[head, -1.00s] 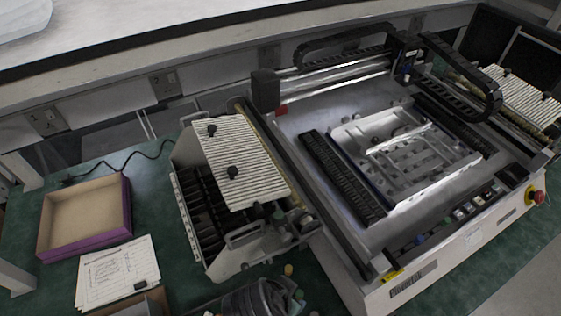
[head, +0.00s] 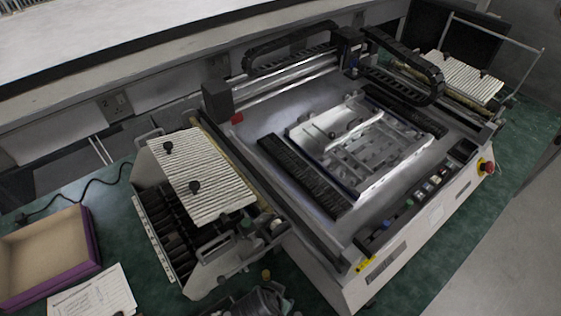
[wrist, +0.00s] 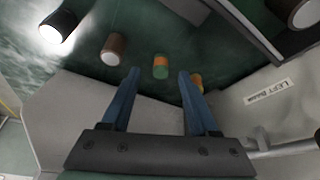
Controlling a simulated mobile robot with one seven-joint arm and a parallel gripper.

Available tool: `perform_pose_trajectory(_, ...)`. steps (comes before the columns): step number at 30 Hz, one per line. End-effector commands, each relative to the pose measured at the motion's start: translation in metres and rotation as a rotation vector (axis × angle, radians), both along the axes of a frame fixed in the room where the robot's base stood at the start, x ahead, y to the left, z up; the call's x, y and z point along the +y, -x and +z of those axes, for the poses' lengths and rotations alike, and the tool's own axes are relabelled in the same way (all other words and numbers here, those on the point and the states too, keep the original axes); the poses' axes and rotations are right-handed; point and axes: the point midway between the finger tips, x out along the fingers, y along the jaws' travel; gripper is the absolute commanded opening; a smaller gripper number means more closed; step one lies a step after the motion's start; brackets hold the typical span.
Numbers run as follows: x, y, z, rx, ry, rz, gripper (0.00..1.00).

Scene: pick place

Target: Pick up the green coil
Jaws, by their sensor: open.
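A small upright-looking cylinder banded in green and orange, which looks like the green coil (wrist: 160,67), shows in the wrist view on the green surface. It appears between the two blue fingertips of my gripper (wrist: 159,76), beyond them. The fingers are apart and nothing is held. A second orange and green piece (wrist: 196,83) is partly hidden behind the right finger. In the head view I cannot pick out the coil for certain; a small orange-yellow piece (head: 266,274) shows near the bottom.
In the wrist view, a brown cylinder (wrist: 113,49) and a dark cylinder (wrist: 58,26) stand to the left, with pale machine housing (wrist: 75,105) nearby. The head view shows a large machine (head: 335,255), a ribbed white feeder (head: 205,175) and a purple-edged box (head: 92,245).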

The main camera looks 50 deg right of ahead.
Motion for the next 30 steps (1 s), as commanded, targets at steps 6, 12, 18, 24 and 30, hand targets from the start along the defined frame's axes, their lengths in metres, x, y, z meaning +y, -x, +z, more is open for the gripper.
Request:
perform_pose_trajectory(6,-0.0059,-0.0015,-0.0136,0.000,0.000,-0.001,0.60)
perform_pose_trajectory(12,-0.0060,-0.0016,-0.0137,-0.001,0.001,0.000,0.60)
perform_pose_trajectory(18,-0.0058,-0.0017,-0.0136,-0.001,0.001,0.000,0.26)
perform_pose_trajectory(24,-0.0058,-0.0017,-0.0135,-0.001,0.001,0.000,0.00)
perform_pose_trajectory(30,-0.0058,-0.0017,-0.0134,-0.001,0.001,0.000,0.00)
